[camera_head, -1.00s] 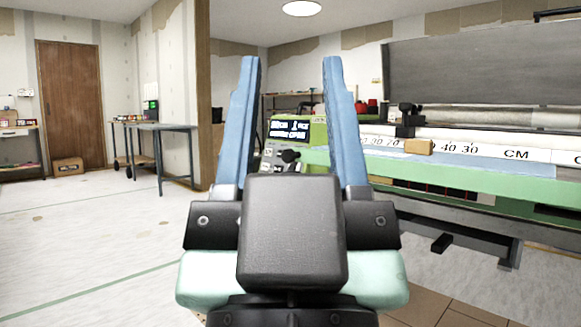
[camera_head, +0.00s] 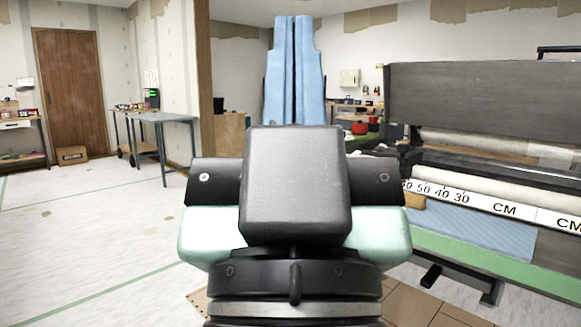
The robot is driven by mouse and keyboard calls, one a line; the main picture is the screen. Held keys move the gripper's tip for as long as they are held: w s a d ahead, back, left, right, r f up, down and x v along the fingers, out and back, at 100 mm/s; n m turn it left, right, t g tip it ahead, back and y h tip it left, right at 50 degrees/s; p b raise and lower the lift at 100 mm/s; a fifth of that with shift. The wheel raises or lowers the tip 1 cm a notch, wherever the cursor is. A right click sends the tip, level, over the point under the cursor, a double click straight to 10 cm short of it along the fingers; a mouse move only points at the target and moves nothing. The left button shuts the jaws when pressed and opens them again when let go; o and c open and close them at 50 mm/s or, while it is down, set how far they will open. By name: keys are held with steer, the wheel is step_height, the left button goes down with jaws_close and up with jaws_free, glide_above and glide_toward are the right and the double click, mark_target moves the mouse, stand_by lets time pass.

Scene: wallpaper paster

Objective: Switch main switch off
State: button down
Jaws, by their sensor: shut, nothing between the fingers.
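My gripper (camera_head: 293,20) is in the middle of the view, pointing forward and away, with its two blue fingers pressed together and nothing between them. The paster machine (camera_head: 480,110) stands on the right, with a dark cover, rollers and a white centimetre scale. Its control panel and the main switch cannot be seen now; my gripper body covers the machine's near left end. I cannot tell whether the fingers touch anything or how the switch is set.
A grey-blue table (camera_head: 165,117) stands at the left near a wooden door (camera_head: 70,90). A cardboard box (camera_head: 72,155) sits on the floor by the door. A red pot (camera_head: 360,127) stands behind the machine. The pale floor at the left is clear.

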step_height(320, 180, up, 43)
steer(key=p, duration=4)
steer(key=shift+r+p, duration=0.15)
steer(key=shift+p, duration=0.2)
steer(key=shift+w, duration=0.15)
